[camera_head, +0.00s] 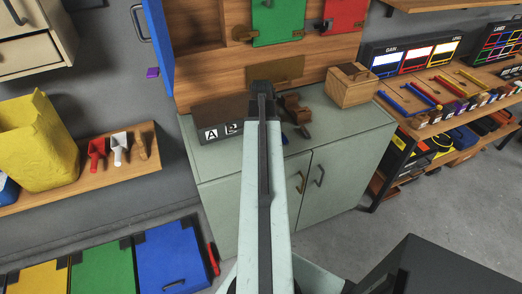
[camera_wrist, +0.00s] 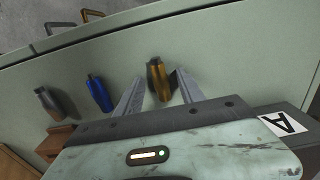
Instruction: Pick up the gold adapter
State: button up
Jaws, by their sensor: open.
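The gold adapter (camera_wrist: 157,80) is a small gold cylinder with a darker top, on the pale green cabinet top in the wrist view. My gripper (camera_wrist: 158,76) is open, with one grey finger on each side of the gold adapter. I cannot tell whether either finger touches it. A blue adapter (camera_wrist: 99,92) and a grey-brown adapter (camera_wrist: 48,103) are to the left, outside the fingers.
The cabinet top (camera_head: 350,125) carries a sign with an A (camera_head: 211,133), a brown wooden item (camera_head: 296,112) and a wooden box (camera_head: 350,86). A shelf with tools (camera_head: 450,105) stands to the right. A yellow bag (camera_head: 38,140) is at the left.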

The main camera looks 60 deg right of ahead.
jog(key=shift+r, duration=0.1)
grip_shut()
notch_tip(320, 180, up, 10)
jog(key=p, duration=1)
